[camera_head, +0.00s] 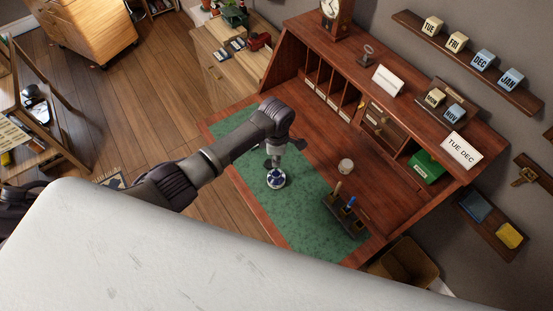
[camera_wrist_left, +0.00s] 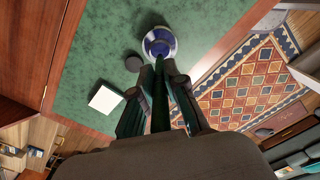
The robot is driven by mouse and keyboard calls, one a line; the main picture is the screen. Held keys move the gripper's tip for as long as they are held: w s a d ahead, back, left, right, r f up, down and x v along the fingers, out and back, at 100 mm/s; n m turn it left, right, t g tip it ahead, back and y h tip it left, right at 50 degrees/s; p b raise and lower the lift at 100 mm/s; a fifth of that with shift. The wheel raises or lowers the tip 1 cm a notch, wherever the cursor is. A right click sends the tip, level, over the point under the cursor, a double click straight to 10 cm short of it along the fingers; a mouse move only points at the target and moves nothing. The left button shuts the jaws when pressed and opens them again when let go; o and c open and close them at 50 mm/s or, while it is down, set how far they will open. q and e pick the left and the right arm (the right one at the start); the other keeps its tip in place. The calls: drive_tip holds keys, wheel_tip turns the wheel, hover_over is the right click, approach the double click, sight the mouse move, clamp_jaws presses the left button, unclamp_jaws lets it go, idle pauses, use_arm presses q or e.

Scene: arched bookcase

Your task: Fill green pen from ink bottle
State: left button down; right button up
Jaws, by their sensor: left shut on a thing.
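The ink bottle (camera_head: 276,181), round with dark blue ink in its open top, stands on the green desk mat (camera_head: 310,225). It also shows at the top of the left wrist view (camera_wrist_left: 160,42). My left gripper (camera_head: 275,161) is just above the bottle, pointing down. In the left wrist view my left gripper (camera_wrist_left: 160,84) is shut on the dark green pen (camera_wrist_left: 159,108). The pen's far end reaches the bottle's mouth; I cannot tell whether its tip is in the ink. My right gripper is not in view.
A pen stand (camera_head: 345,220) with a blue pen and others stands on the mat's right part. The bookcase desk's shelves rise behind.

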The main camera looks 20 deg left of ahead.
use_arm(q)
drive_tip(key=shift+r, duration=1.05)
drive_tip(key=shift+a, duration=0.1)
